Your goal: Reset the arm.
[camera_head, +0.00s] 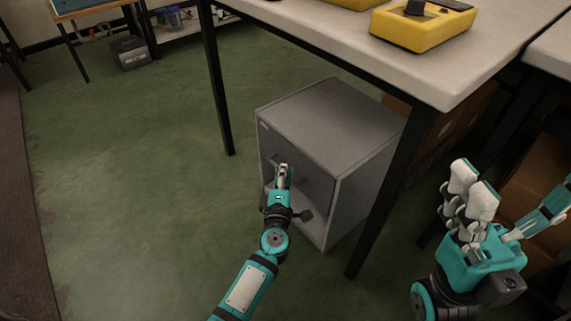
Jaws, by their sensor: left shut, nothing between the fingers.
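My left gripper (283,169) is at the end of the teal arm that comes up from the bottom middle. Its fingers are shut with nothing between them, in front of a grey metal cabinet (334,122). The gripper and wrist overlap the cabinet's front in the picture and hide part of it. I cannot tell whether they touch it. My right gripper (474,190) is at the right, with its pale finger pads pointing up and close together. I see nothing held in it, and the gap between its fingers is unclear.
A pale table (370,58) with dark legs stands over the cabinet's right side and carries a yellow device (422,30). Brown boxes (537,188) are under the tables at right. The green floor (130,200) is clear at left. A dark box (130,52) stands far back.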

